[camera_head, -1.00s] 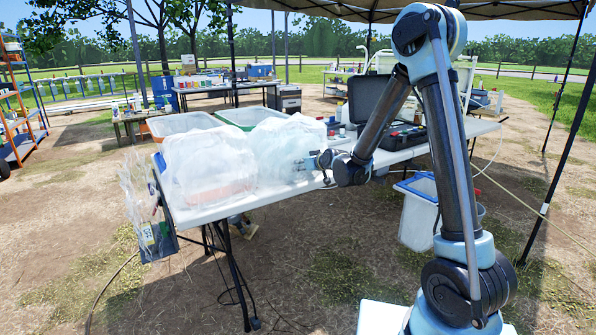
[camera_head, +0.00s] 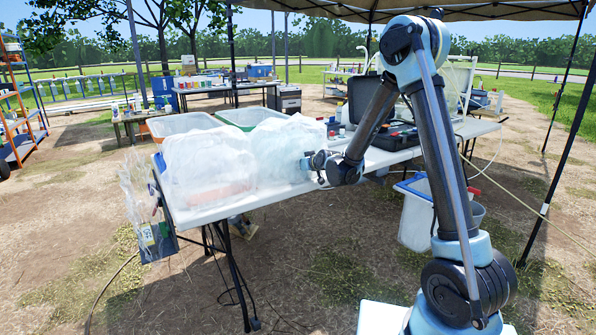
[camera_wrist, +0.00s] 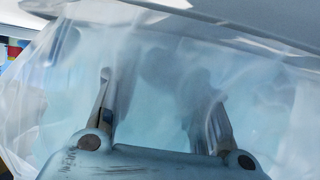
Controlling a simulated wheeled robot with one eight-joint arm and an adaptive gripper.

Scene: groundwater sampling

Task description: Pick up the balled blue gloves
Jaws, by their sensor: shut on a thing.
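The right-hand cloudy clear plastic bag (camera_head: 284,150) stands on the white folding table, and my gripper (camera_head: 308,163) reaches into its right side. In the wrist view my gripper (camera_wrist: 162,108) has its two fingers well apart, with pale blue-white translucent film (camera_wrist: 265,110) around and between them. The fingertips look blurred by the film. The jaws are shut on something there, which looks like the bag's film. I cannot make out the balled blue gloves as a separate shape in either view; anything inside or behind the bag is hidden or hazy.
A second cloudy bag (camera_head: 208,165) stands left of the first on the white table (camera_head: 205,215). Bins (camera_head: 185,122) stand behind them. An open dark case (camera_head: 405,135) lies to the right.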

